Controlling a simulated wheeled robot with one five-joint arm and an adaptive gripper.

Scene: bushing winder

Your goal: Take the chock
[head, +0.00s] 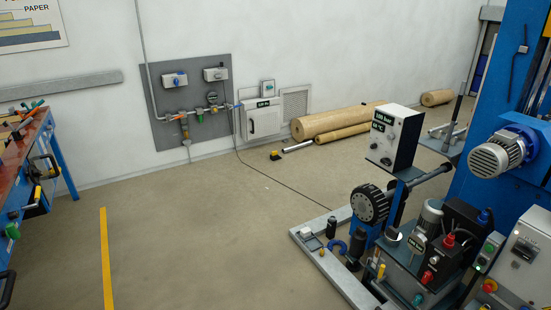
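A small black object with a yellow top (275,155) lies on the floor near the back wall, left of a short grey tube. It looks like the chock, but it is too small to tell for sure. It stands apart from the brown rolls, and nothing covers it. My gripper is not in view.
Large brown rolls (340,119) lie along the wall, with a grey tube (298,146) before them. A thin cable (285,184) runs across the floor. The winder (415,215) fills the right; a workbench (30,165) stands left. The middle floor (200,230) is clear.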

